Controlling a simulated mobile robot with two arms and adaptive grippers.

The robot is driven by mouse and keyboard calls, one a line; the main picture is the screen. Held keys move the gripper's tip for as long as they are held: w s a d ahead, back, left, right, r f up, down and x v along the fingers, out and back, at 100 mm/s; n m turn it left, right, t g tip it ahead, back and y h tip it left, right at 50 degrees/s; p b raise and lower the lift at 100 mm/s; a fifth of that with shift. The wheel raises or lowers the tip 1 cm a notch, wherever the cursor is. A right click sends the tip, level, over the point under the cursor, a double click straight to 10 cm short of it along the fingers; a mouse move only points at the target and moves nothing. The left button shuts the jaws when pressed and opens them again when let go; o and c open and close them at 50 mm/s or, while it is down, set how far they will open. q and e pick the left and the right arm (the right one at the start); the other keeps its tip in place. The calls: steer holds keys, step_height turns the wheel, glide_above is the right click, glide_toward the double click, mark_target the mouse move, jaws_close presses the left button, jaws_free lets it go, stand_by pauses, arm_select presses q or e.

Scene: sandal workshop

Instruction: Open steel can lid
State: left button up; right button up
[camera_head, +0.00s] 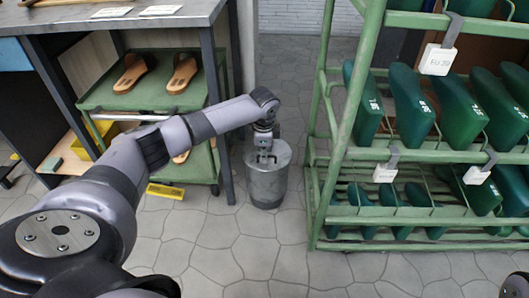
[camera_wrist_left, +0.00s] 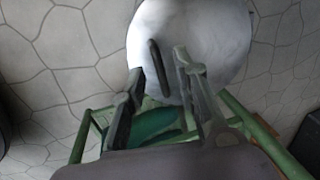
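A grey steel can (camera_head: 266,190) stands on the floor between the workbench and the green rack. Its round lid (camera_head: 282,154) sits on top, closed, and shows as a pale disc in the left wrist view (camera_wrist_left: 215,30). A dark bar handle (camera_wrist_left: 155,62) stands up from the lid. My left gripper (camera_head: 265,158) points down over the lid. In the left wrist view its two fingers (camera_wrist_left: 160,72) are apart, with the handle between them; whether either finger touches it I cannot tell. My right gripper is out of view.
A green rack (camera_head: 345,130) with several green shoe forms stands right of the can. A workbench (camera_head: 150,15) and a green cart (camera_head: 145,95) with sandals stand to the left. The floor in front of the can is clear.

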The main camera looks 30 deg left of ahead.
arm_select(q)
jaws_close()
stand_by(0.7)
